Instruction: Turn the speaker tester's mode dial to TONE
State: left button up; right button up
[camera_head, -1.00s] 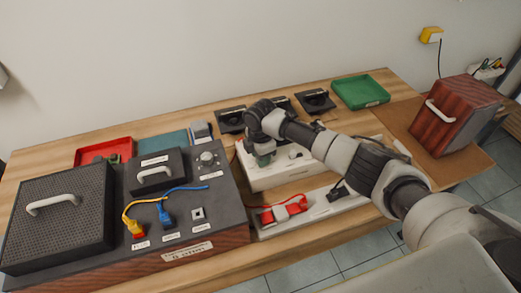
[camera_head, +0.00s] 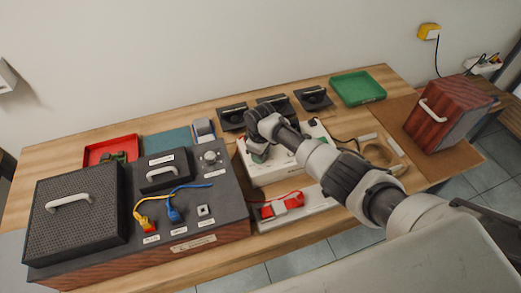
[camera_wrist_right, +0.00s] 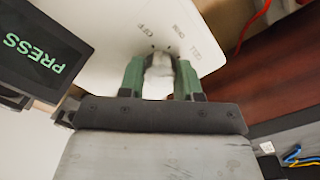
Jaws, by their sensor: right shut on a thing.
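The speaker tester (camera_head: 262,173) is a white box in the middle of the bench in the head view. Its white top (camera_wrist_right: 100,20) fills the upper middle of the right wrist view. The pale mode dial (camera_wrist_right: 158,76) stands there between the green fingers, with small printed labels above it, too blurred to read surely. My right gripper (camera_wrist_right: 158,84) is shut on the dial; it also shows over the tester in the head view (camera_head: 259,153). The dial's pointer cannot be made out. A dark panel (camera_wrist_right: 38,50) reads PRESS in green. My left gripper is not in view.
A dark, wood-fronted unit (camera_head: 190,230) with blue and yellow plugs stands left of the tester. A white strip with a red connector (camera_head: 282,204) lies in front. Speaker drivers (camera_head: 272,104) and a green tray (camera_head: 357,87) are behind. A wooden speaker box (camera_head: 447,113) stands right.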

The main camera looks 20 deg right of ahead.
jog(key=m+p, duration=0.1)
jog(key=m, duration=0.3)
jog(key=shift+r+m+p, duration=0.1)
jog(key=shift+m+p, duration=0.2)
jog(key=shift+p, duration=0.1)
jog(key=m+p, duration=0.1)
jog(key=m, duration=0.3)
jog(key=shift+m, duration=0.3)
jog(key=shift+w, duration=0.1)
jog(key=o, duration=0.9)
jog(key=shift+r+p, duration=0.35)
jog(key=shift+r, duration=0.1)
notch_tip(320, 180, up, 10)
jog(key=shift+f, duration=0.1)
